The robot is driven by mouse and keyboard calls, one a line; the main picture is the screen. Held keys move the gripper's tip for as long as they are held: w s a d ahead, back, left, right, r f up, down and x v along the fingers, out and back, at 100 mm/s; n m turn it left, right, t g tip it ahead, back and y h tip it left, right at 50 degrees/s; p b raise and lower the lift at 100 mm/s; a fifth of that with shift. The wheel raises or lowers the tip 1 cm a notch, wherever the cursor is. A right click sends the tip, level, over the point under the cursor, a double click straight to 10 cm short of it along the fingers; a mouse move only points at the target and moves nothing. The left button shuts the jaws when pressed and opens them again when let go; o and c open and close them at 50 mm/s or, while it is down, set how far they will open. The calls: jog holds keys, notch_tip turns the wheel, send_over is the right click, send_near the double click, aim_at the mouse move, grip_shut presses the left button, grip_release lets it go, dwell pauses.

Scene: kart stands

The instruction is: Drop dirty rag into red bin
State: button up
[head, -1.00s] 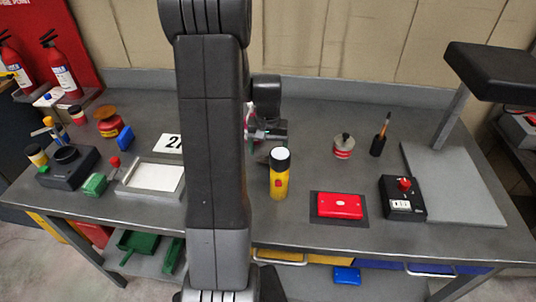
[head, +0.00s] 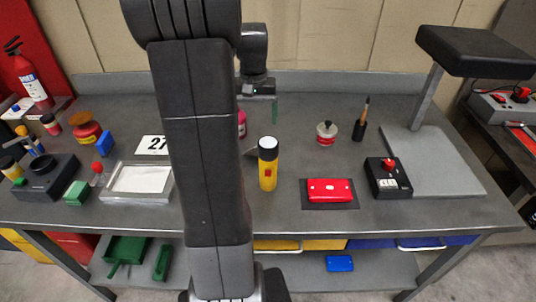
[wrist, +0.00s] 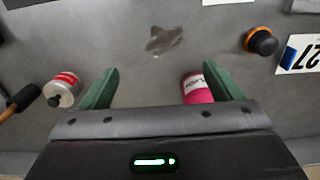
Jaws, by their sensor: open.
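A small flat grey-brown patch, perhaps the dirty rag (wrist: 163,40), lies on the grey bench in the wrist view, ahead of my fingertips. In the head view that spot is mostly hidden behind my arm. My gripper (wrist: 160,85) has its two green fingers wide apart with nothing between them gripped; it also shows in the head view (head: 262,97), above the back of the bench. A pink can (wrist: 196,88) is beside the right finger in the wrist view. A red bin-like shape (head: 75,246) shows partly under the bench at the left; I cannot tell its full form.
A yellow flashlight (head: 268,168) stands upright near my arm. A red box (head: 330,190), a black switch box (head: 388,178) and a red-white tin (head: 326,133) are to its right. A grey lamp-like stand (head: 432,95) rises at the right. A white-floored tray (head: 140,180) is at left.

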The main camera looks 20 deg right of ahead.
aim_at(254, 149)
notch_tip(254, 149, down, 8)
jog(key=shift+f, duration=0.25)
jog(key=shift+a+f+p, duration=0.25)
jog(key=shift+f+p, duration=0.05)
jog(key=shift+f, duration=1.05)
jog(key=shift+a+f+p, duration=0.2)
jog(key=shift+f+p, duration=0.05)
jog(key=shift+f, duration=1.05)
jog(key=c, duration=1.1)
jog(key=shift+c, duration=0.2)
jog(key=shift+r, duration=0.1)
